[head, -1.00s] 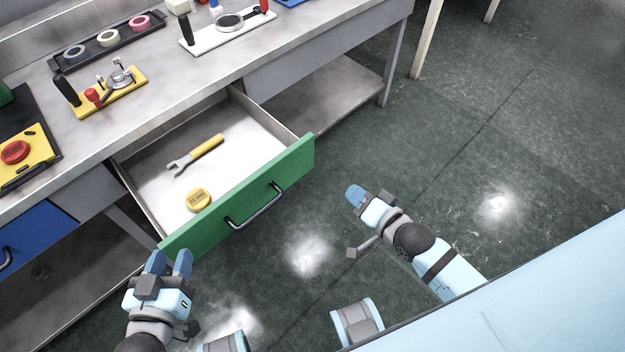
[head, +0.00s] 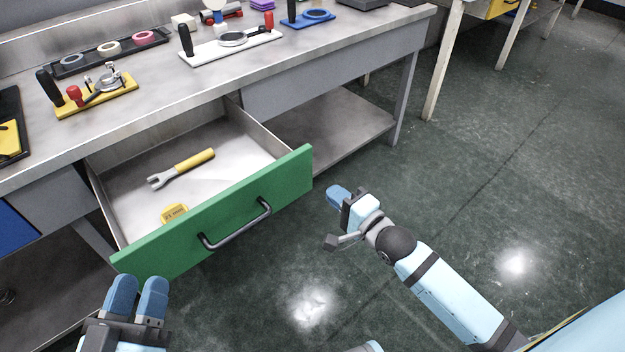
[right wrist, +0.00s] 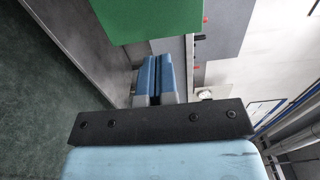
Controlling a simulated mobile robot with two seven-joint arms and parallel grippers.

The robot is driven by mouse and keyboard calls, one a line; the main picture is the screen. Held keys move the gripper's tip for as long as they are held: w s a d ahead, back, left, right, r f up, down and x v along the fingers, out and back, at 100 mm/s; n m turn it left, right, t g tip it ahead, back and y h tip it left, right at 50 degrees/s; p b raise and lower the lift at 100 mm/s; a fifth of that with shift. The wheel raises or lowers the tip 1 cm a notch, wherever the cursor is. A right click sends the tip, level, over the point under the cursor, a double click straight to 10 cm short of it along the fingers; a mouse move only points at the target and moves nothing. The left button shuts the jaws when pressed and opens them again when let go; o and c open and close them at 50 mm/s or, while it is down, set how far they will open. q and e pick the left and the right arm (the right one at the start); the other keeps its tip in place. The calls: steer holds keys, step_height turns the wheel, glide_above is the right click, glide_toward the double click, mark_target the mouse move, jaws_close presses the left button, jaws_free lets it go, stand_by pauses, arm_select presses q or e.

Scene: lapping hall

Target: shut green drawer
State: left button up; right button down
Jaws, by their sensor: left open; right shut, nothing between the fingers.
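The green drawer (head: 220,212) is pulled out from under the bench, with a black bar handle (head: 236,225) on its front. Inside lie a yellow-handled wrench (head: 181,169) and a yellow round piece (head: 174,213), partly hidden by the front. My left gripper (head: 137,298) is open and empty, in front of the drawer's left end. My right gripper (head: 338,196) is shut and empty, just right of the drawer front's right end and apart from it. In the right wrist view its blue fingers (right wrist: 154,78) are together, below the green front (right wrist: 150,18).
The steel bench (head: 165,95) holds a yellow clamp fixture (head: 97,95), a white fixture board (head: 231,43) and a black tray of tape rolls (head: 108,50). A lower shelf (head: 335,135) lies under the bench at right. The floor to the right is clear.

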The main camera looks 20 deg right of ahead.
mark_target(306, 170)
steer(key=b+x, duration=0.2)
steer(key=x, duration=0.5)
steer(key=shift+w+a+f, duration=0.1)
steer(key=shift+w, duration=0.25)
arm_select(q)
steer(key=f, duration=0.2)
steer(key=f+g, duration=0.1)
steer(key=f, duration=0.1)
steer(key=shift+w+d+g, duration=0.15)
steer(key=shift+d+g, duration=0.05)
steer(key=shift+g, duration=0.1)
steer(key=shift+r, duration=0.1)
arm_select(e)
steer(key=shift+w, duration=0.1)
